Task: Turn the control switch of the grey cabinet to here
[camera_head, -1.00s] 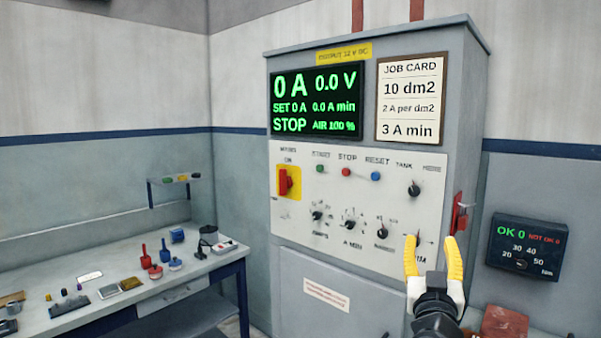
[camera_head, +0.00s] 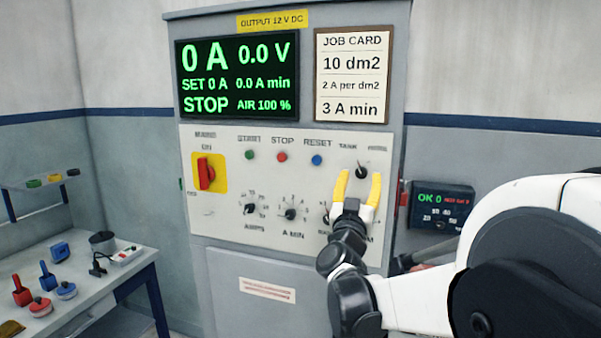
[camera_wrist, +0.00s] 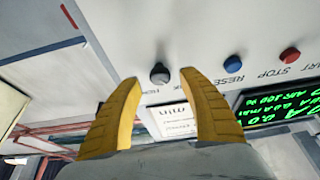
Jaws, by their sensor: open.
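The grey cabinet (camera_head: 230,275) stands ahead with a white control panel (camera_head: 215,225). A small black rotary knob (camera_head: 362,170) sits at the panel's upper right, below the label TANK and a blurred second label. I cannot read which knob is named control. My gripper (camera_head: 360,176) is open and empty in front of the panel's right side, its yellow fingertips near this knob in the head view. In the wrist view the knob (camera_wrist: 160,73) shows between and beyond the fingertips (camera_wrist: 160,80), apparently untouched. My gripper partly hides the lower right knobs.
A red switch (camera_head: 205,173) on yellow, green, red and blue buttons (camera_head: 317,160), and amps (camera_head: 250,209) and minutes (camera_head: 290,214) knobs share the panel. A display (camera_head: 237,77) and job card (camera_head: 353,75) are above. A workbench (camera_head: 75,310) stands left; a dark meter (camera_head: 440,205) hangs right.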

